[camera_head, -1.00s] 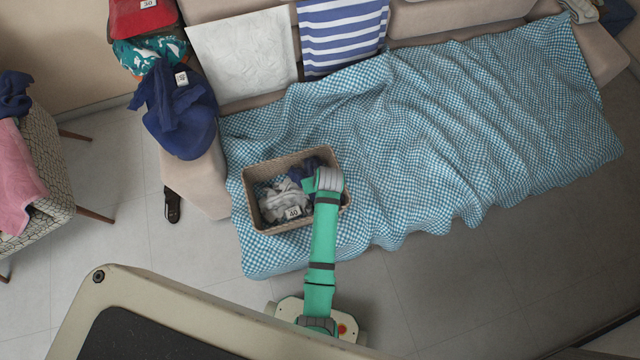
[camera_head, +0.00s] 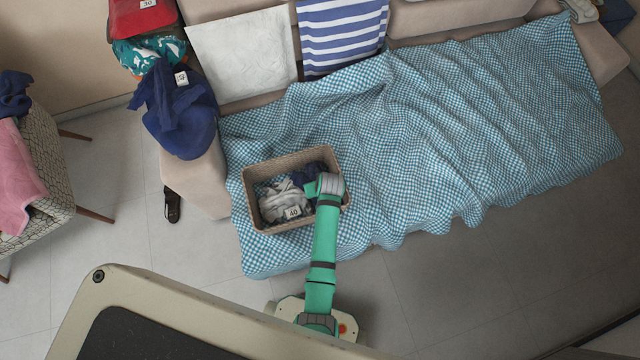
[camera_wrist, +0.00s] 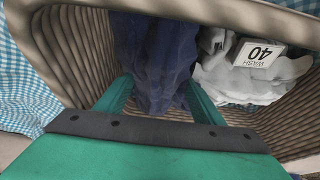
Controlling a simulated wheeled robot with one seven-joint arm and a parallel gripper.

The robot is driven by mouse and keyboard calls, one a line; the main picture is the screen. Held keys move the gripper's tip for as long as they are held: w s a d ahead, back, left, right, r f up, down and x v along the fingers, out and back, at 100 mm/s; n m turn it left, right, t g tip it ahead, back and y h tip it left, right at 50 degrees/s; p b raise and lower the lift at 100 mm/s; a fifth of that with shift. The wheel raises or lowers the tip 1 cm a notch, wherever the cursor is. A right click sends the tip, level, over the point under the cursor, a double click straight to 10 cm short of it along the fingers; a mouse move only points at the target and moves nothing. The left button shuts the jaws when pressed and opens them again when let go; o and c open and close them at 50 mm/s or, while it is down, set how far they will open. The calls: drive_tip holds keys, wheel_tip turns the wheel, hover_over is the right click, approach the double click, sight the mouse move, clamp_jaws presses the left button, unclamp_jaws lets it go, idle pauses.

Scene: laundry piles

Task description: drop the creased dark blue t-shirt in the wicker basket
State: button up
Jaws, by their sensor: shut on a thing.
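The wicker basket (camera_head: 249,197) stands on the checked sofa cover. My gripper (camera_head: 312,190) reaches down into its right side. In the wrist view my gripper (camera_wrist: 160,98) is shut on the creased dark blue t-shirt (camera_wrist: 155,55), which hangs bunched between the two green fingers, inside the basket walls (camera_wrist: 75,50). In the head view the dark blue t-shirt (camera_head: 309,171) shows at the upper right inside the basket, partly covered by my wrist. Whether it touches the basket floor I cannot tell.
A white-grey garment (camera_head: 279,202) with a "40" tag lies in the basket's left part; it also shows in the wrist view (camera_wrist: 225,75). The blue checked cover (camera_head: 430,140) spreads clear to the right. Blue cloth (camera_head: 185,115) lies on the sofa arm.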

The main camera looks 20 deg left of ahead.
drive_tip(key=shift+f, duration=0.1)
drive_tip(key=o, duration=1)
